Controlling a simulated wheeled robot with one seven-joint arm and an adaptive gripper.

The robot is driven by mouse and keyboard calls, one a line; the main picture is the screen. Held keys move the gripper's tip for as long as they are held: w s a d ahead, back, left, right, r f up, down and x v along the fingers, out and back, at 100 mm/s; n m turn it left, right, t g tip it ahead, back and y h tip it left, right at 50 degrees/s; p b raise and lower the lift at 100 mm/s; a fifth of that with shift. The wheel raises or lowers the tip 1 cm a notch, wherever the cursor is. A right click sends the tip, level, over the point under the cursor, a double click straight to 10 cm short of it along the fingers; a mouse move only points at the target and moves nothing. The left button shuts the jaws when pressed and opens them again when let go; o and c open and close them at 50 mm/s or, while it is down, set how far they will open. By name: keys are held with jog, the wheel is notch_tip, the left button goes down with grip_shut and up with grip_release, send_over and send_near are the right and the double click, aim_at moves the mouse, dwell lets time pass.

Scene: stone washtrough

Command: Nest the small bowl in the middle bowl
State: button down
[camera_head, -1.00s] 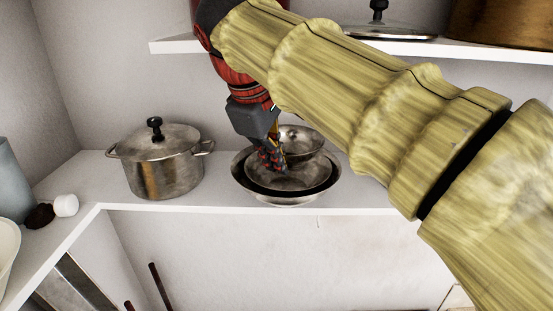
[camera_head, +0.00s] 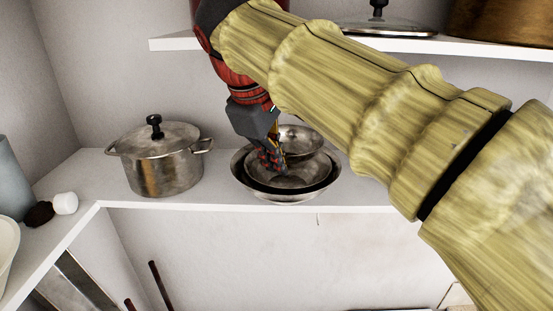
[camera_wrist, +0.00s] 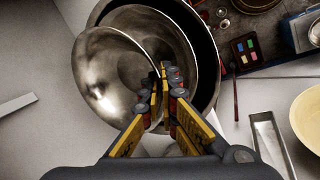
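The small steel bowl (camera_head: 303,140) is at the back right of the middle bowl (camera_head: 290,182), over its inside; I cannot tell whether they touch. The middle bowl sits inside a larger, darker-walled bowl (camera_head: 290,198) on the shelf. My gripper (camera_head: 275,165) reaches down at the small bowl's left side. In the wrist view my gripper (camera_wrist: 164,75) has its yellow fingers close together on the rim of the small bowl (camera_wrist: 112,75). The middle bowl (camera_wrist: 150,18) shows behind it. The fingers hide part of the small bowl's rim.
A lidded steel pot (camera_head: 162,165) stands left of the bowls on the white shelf (camera_head: 215,195). A white cup-like piece (camera_head: 65,203) lies further left. An upper shelf (camera_head: 175,45) with a glass lid (camera_head: 385,30) is above. Shelf space between pot and bowls is narrow.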

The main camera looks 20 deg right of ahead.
jog(key=shift+f+b, duration=1.45)
jog(key=shift+f, duration=0.8)
jog(key=shift+f, duration=0.35)
jog(key=shift+f+b, duration=0.1)
jog(key=shift+b, duration=0.2)
dwell(0.6)
jog(key=c, duration=2)
grip_release()
jog(key=shift+s, duration=0.1)
jog(key=o, duration=0.3)
jog(key=shift+f, duration=0.1)
jog(key=shift+o, duration=1.1)
